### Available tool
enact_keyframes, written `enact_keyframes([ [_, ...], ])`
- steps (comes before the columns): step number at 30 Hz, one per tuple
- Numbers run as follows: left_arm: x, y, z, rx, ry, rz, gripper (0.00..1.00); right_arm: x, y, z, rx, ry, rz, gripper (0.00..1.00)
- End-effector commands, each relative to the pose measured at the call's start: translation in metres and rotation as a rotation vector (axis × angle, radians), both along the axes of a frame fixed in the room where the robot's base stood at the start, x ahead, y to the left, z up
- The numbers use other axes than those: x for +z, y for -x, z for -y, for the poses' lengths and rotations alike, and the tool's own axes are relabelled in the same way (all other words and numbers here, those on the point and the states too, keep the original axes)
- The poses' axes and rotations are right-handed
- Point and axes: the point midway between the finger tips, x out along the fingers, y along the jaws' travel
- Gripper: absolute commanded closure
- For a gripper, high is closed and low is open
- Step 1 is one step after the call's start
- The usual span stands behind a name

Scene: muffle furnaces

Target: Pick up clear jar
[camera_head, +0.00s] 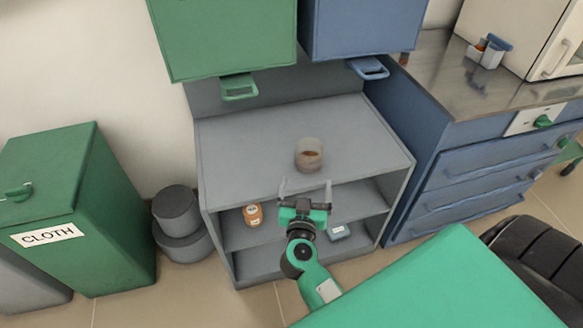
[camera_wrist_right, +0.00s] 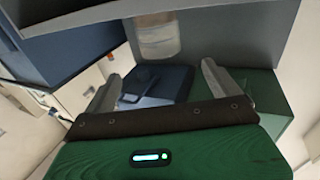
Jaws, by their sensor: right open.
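The clear jar (camera_head: 309,155) stands upright on the grey top surface of an open shelf unit (camera_head: 250,140). It is see-through, with something brown inside low down. My right gripper (camera_head: 305,187) is open and empty, just in front of the jar on the near side, its fingers pointing toward it. The fingers do not appear to be around the jar. In the right wrist view the picture looks turned over; the jar (camera_wrist_right: 157,35) shows at the top, beyond the gap between the open fingers (camera_wrist_right: 160,72). My left gripper is not in view.
Lower shelves hold an orange-brown jar (camera_head: 253,214) and a blue item (camera_head: 340,231). Green (camera_head: 222,40) and blue (camera_head: 362,28) cabinets hang above. Grey round containers (camera_head: 178,215) and a green CLOTH bin (camera_head: 85,215) stand left. The top around the jar is clear.

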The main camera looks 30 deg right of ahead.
Motion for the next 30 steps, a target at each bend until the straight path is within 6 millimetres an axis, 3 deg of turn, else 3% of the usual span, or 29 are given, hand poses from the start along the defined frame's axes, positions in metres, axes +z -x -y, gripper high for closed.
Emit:
enact_keyframes([
  [4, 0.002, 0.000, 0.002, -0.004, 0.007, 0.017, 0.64, 0.002, -0.009, 0.009, -0.010, -0.004, 0.001, 0.07],
  [15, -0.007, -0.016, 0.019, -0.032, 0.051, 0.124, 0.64, 0.002, -0.062, 0.047, -0.008, -0.003, 0.001, 0.07],
  [23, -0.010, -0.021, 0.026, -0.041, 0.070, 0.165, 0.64, 0.002, -0.074, 0.056, -0.007, -0.004, 0.001, 0.07],
  [30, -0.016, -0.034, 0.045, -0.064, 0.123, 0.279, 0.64, 0.006, -0.096, 0.073, -0.008, -0.002, 0.002, 0.07],
])
